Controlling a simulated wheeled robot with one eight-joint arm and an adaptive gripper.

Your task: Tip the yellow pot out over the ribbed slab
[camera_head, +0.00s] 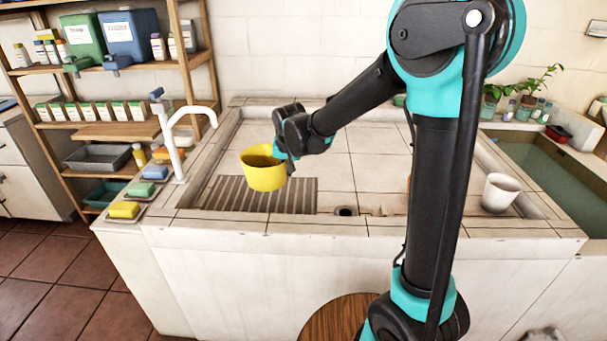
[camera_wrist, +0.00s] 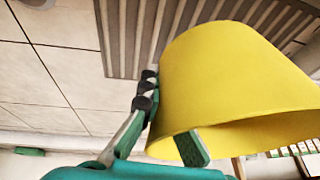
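The yellow pot (camera_head: 263,172) is held about upright, its open mouth up, above the ribbed slab (camera_head: 300,197) in the head view. My gripper (camera_head: 287,157) is at the pot's right rim. In the wrist view the yellow pot (camera_wrist: 235,85) fills the right side, and my gripper (camera_wrist: 168,115) has one finger outside its wall and the other at the mouth, pinching the wall. The ribbed slab (camera_wrist: 130,40) shows beyond it. What lies inside the pot cannot be made out. The pot hides part of the slab.
A white tap (camera_head: 172,140) stands left of the slab, with sponges (camera_head: 125,209) along the left edge. A drain hole (camera_head: 345,211) lies right of the slab. A white cup (camera_head: 500,192) stands at the right, beside a water trough (camera_head: 560,175). The tiled basin floor behind is clear.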

